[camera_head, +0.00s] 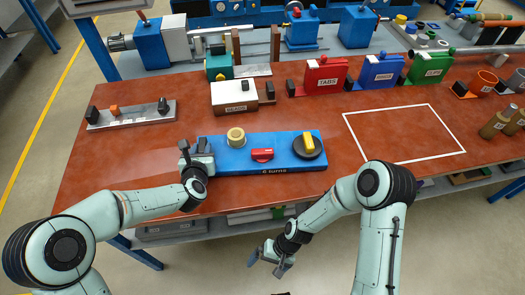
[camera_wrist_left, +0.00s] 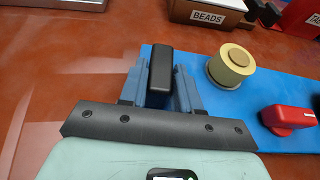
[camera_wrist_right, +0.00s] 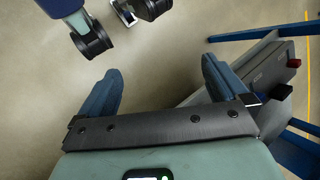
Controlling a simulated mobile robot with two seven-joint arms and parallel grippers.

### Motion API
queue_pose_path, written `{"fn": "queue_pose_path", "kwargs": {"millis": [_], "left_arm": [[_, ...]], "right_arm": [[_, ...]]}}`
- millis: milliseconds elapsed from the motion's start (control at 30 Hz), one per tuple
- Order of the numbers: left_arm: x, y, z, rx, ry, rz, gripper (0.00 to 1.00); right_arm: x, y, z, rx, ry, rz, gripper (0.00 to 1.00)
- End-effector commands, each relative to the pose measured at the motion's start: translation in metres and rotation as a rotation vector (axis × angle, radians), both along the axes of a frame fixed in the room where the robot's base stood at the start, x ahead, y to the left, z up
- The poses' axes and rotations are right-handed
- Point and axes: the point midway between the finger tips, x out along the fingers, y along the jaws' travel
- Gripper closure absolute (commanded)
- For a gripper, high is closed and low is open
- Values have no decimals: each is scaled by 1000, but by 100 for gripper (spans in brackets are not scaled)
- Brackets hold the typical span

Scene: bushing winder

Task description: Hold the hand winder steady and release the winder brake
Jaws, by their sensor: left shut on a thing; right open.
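The hand winder has a blue base (camera_head: 228,166) at the table's front edge. It carries a tan spool (camera_head: 236,135), a red brake lever (camera_head: 262,155) and a yellow crank knob (camera_head: 308,142) on a black disc. My left gripper (camera_head: 184,149) is shut on the black handle (camera_wrist_left: 160,72) at the base's left end. The left wrist view also shows the spool (camera_wrist_left: 230,65) and the red lever (camera_wrist_left: 288,119). My right gripper (camera_head: 266,264) is open and empty, low in front of the table. Its spread fingers show over the floor in the right wrist view (camera_wrist_right: 161,80).
A grey fixture (camera_head: 135,116) lies at the left. The white-outlined area (camera_head: 403,134) right of the winder is empty. The table's front edge lies beyond my right gripper.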

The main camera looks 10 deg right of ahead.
Motion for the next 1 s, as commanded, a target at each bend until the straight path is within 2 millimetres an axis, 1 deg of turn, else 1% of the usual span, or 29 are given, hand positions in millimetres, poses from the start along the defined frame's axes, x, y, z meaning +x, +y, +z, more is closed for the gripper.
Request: {"fn": "queue_pose_path", "kwargs": {"millis": [33, 67, 100, 167, 200, 267, 300, 333, 433, 500, 567, 600, 700, 800, 833, 900, 1000], "left_arm": [[0, 0, 0, 0, -1, 0, 100], [0, 0, 0, 0, -1, 0, 100], [0, 0, 0, 0, -1, 0, 100], [0, 0, 0, 0, -1, 0, 100], [0, 0, 0, 0, -1, 0, 100], [0, 0, 0, 0, -1, 0, 100], [0, 0, 0, 0, -1, 0, 100], [0, 0, 0, 0, -1, 0, 100], [0, 0, 0, 0, -1, 0, 100], [0, 0, 0, -1, -1, 0, 100], [0, 0, 0, -1, -1, 0, 100], [0, 0, 0, -1, -1, 0, 100], [0, 0, 0, 0, -1, 0, 100], [0, 0, 0, 0, -1, 0, 100], [0, 0, 0, 0, -1, 0, 100], [0, 0, 0, 0, -1, 0, 100], [0, 0, 0, 0, -1, 0, 100]], "right_arm": [[16, 14, 25, 32, -1, 21, 0], [22, 22, 39, 51, 7, 33, 0], [30, 33, 60, 76, 16, 55, 0], [39, 48, 94, 109, 26, 96, 0], [46, 57, 117, 124, 26, 127, 0], [57, 66, 154, 124, 9, 186, 0], [68, 68, 180, 97, -23, 228, 0], [79, 66, 199, 57, -62, 258, 0], [115, 46, 231, -96, -183, 289, 0], [141, 32, 252, -197, -275, 278, 0], [162, 19, 272, -278, -351, 259, 0], [174, 11, 285, -326, -398, 241, 0], [200, -6, 315, -426, -501, 191, 0], [216, -19, 339, -493, -574, 148, 0], [220, -22, 344, -508, -589, 138, 0], [225, -27, 352, -531, -613, 120, 0], [230, -30, 352, -545, -627, 110, 0]]}}
